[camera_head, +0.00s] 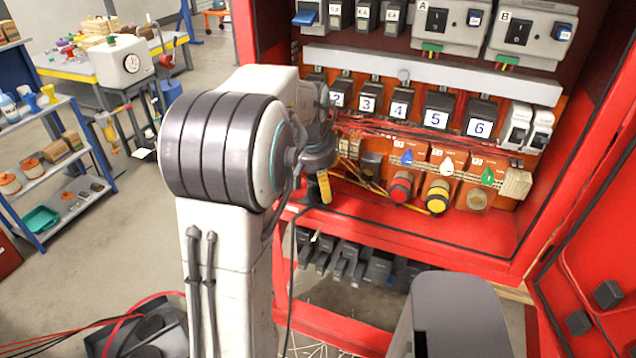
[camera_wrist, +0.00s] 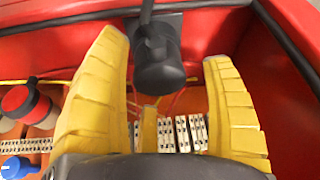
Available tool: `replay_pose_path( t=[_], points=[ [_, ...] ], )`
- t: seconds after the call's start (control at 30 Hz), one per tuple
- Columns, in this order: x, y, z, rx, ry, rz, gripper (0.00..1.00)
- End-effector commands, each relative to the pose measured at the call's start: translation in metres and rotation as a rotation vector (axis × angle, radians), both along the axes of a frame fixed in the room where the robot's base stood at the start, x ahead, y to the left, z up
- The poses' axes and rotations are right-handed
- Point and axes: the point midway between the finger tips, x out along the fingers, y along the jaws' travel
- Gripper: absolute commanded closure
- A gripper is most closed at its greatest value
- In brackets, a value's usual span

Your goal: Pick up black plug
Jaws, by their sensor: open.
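The black plug (camera_wrist: 160,68) shows in the wrist view as a dark, thick cylinder with a black stem or cable running up from it. It lies between the yellow fingers of my gripper (camera_wrist: 165,52). The fingers stand apart with gaps on both sides of the plug, the wider gap on the right. I cannot tell how far the plug is beyond the fingertips.
Loose wires run near my gripper.

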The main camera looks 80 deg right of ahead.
Motion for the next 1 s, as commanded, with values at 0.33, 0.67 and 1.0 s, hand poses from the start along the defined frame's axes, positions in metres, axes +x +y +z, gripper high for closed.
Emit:
replay_pose_path(
  t=[0.33,0.67,1.0],
  points=[
    [0.0,-0.0003,-0.0023,0.001,0.0,0.0,0.25],
    [0.0,-0.0004,-0.0019,0.001,0.0,0.0,0.54],
    [0.0001,-0.0005,-0.0019,0.0,0.0,0.0,0.85]
  ],
)
